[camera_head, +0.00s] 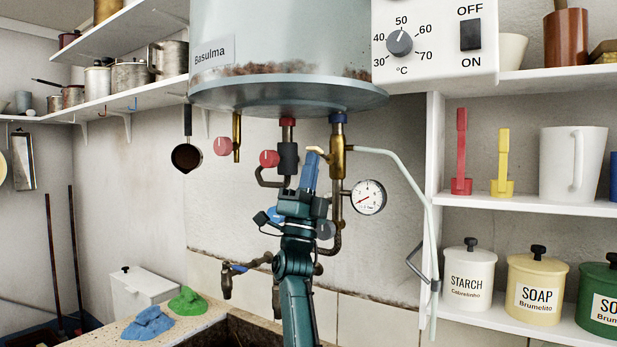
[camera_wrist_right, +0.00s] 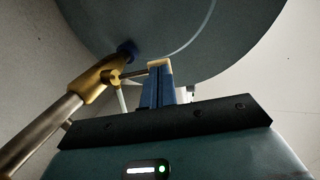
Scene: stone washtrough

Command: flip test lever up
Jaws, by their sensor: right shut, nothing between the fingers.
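The test lever (camera_head: 321,154) appears as a small brass arm on the left side of the upright brass valve (camera_head: 338,158) under the boiler. In the right wrist view the lever (camera_wrist_right: 132,73) is a thin stem running from the brass fitting (camera_wrist_right: 98,80) towards my fingertips. My right gripper (camera_head: 311,170) points up just left of the valve, its blue fingers shut with nothing between them. The fingers (camera_wrist_right: 161,85) have a pale tip close beside the lever's end. I cannot tell whether they touch it. My left gripper is not in view.
The boiler (camera_head: 285,92) hangs close above my gripper. Red knobs (camera_head: 269,158), a pressure gauge (camera_head: 368,197) and a pale pipe (camera_head: 410,185) crowd around it. Shelves with a starch jar (camera_head: 467,282) stand at right. The stone trough edge (camera_head: 200,328) lies below.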

